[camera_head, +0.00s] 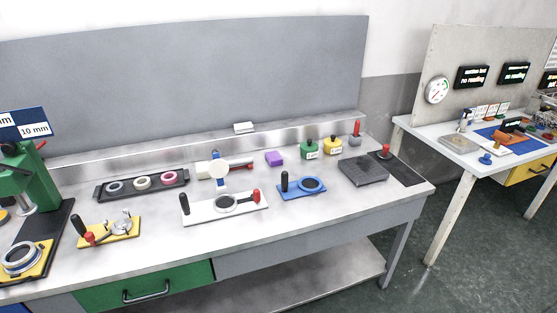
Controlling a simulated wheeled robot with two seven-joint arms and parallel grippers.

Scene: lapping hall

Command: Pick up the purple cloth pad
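The purple cloth pad (274,158) lies on the grey metal workbench (240,247), toward the back and right of the bench's middle. It is a small block-like pad with its top and front in plain view, and nothing covers it. It sits apart from its neighbours, left of a green container (309,149) and right of a device with a round pale disc (217,171). Neither of my grippers shows in the head view.
A blue fixture (302,188) and a white fixture (224,206) with upright handles stand in front of the pad. A yellow container (332,145) and a grey plate (363,172) are to the right. A black tray of rings (142,184) lies left. Bare bench surrounds the pad.

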